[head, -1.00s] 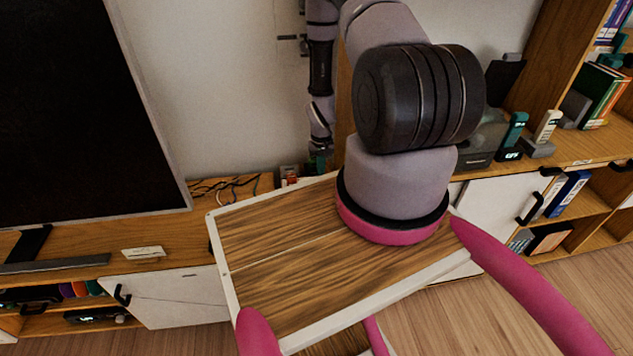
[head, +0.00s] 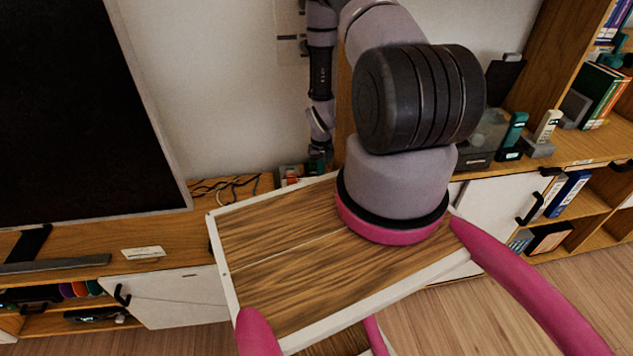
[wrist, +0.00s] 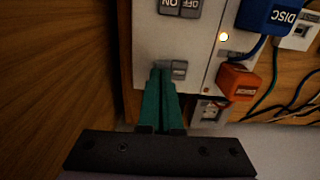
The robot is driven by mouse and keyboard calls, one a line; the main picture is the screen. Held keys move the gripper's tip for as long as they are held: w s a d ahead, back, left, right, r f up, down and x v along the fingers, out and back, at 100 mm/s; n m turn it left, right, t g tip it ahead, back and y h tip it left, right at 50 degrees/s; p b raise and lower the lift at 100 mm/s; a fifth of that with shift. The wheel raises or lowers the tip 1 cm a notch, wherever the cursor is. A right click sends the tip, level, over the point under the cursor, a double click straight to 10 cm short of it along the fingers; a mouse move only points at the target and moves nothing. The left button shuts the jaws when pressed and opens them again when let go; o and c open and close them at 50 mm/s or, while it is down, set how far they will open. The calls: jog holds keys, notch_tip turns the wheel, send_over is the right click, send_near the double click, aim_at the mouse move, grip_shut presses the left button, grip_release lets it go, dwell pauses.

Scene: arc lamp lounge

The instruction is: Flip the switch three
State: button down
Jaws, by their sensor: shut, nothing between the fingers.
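In the wrist view a white switch panel (wrist: 148,42) stands against a wooden surface. A grey rocker switch (wrist: 179,70) is on it, and another rocker marked ON and OFF (wrist: 181,7) is at the top edge. I cannot tell which one is switch three. My gripper (wrist: 161,70) has teal fingers, shut and empty, with the tips at the left side of the lower rocker and partly covering it. I cannot tell whether they touch it. In the head view my gripper is small and low by the wall, behind the wooden top.
A blue plug marked DISC (wrist: 268,14) and an orange plug (wrist: 238,82) sit right of the rockers, with a lit lamp (wrist: 223,37) nearby. Cables run at right. In the head view a dark screen (head: 80,110) stands left and small devices (head: 513,135) stand right.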

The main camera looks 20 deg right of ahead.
jog(key=shift+f, duration=0.4)
jog(key=shift+r, duration=3.55)
